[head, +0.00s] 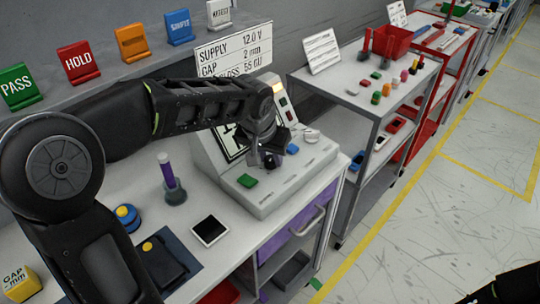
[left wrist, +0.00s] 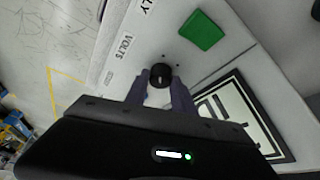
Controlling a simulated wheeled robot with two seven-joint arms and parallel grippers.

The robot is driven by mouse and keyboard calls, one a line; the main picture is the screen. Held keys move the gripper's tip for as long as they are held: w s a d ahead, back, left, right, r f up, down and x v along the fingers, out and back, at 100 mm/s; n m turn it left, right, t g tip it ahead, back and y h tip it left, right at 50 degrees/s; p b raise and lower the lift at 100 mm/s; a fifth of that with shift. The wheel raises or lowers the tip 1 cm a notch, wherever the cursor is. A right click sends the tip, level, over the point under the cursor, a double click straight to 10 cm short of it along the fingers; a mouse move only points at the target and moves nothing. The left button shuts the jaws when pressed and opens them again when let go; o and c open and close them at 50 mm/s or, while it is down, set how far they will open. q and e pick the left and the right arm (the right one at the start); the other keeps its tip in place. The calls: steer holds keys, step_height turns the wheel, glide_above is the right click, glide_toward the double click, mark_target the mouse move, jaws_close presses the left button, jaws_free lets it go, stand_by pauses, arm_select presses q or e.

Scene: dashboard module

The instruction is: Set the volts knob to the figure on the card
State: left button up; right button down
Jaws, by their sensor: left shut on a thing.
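The card (head: 235,50) on the wall reads SUPPLY 12.0 V, GAP 2 mm, and a partly hidden gloss line with 55 GU. The dashboard module (head: 300,174) is a light grey sloped console on the bench. My left gripper (head: 268,162) reaches down over its front panel. In the left wrist view, the fingers of my left gripper (left wrist: 160,88) are shut on the round black volts knob (left wrist: 160,73), near the printed VOLTS label (left wrist: 124,46). The knob's setting is not readable. The module's screen (left wrist: 238,112) is partly covered by the gripper.
A blue button (head: 292,149) and a white knob (head: 311,135) are to the right.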

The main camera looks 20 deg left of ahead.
arm_select(q)
jaws_close()
steer(key=shift+m, duration=0.5)
steer(key=shift+a+m+h+p, duration=0.1)
steer(key=shift+m+h+p, duration=0.3)
steer(key=shift+m+p, duration=0.1)
steer(key=shift+m+h, duration=0.5)
steer(key=shift+m, duration=0.7)
steer(key=m+g+h, duration=0.1)
steer(key=m, duration=0.2)
steer(key=shift+w+a+m, duration=0.1)
steer(key=shift+m, duration=0.2)
steer(key=shift+m+g+h+b, duration=0.5)
steer(key=shift+m+h+b, duration=0.1)
steer(key=shift+m, duration=1.3)
